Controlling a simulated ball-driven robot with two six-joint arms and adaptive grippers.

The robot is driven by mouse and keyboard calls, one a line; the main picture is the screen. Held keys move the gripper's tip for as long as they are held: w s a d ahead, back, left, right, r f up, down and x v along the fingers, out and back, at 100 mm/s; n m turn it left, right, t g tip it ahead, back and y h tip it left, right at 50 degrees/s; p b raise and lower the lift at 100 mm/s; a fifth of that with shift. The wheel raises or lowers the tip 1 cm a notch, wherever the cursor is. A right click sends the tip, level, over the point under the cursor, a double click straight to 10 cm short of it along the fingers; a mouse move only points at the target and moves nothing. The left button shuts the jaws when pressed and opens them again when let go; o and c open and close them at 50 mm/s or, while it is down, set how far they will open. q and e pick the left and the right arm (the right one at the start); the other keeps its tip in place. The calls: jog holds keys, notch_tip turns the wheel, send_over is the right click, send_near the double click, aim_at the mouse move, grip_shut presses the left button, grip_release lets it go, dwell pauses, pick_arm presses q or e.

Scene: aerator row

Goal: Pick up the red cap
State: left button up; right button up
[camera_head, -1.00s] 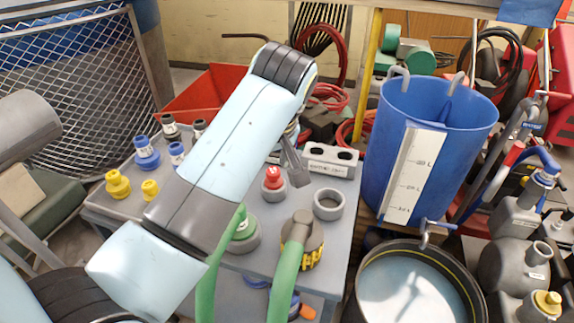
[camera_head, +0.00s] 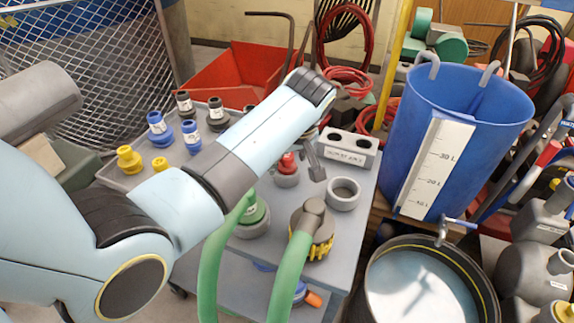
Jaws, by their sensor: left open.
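My left gripper (camera_head: 316,172) is open just to the right of the cap, with one dark finger showing. The forearm hides most of the gripper and part of the area behind the cap. I see no contact between finger and cap, but the overlap makes the gap hard to judge. My right gripper is not in view.
An empty grey ring (camera_head: 343,194) and a two-hole block (camera_head: 347,148) stand near the cap. Green hoses (camera_head: 290,272) rise at the table's front. A blue bucket (camera_head: 478,115) and a black tub (camera_head: 378,317) stand right. Yellow, blue and black fittings fill a tray (camera_head: 113,176) at left.

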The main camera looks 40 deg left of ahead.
pick_arm(q)
jog(key=shift+f, duration=0.1)
jog(key=c, duration=1.2)
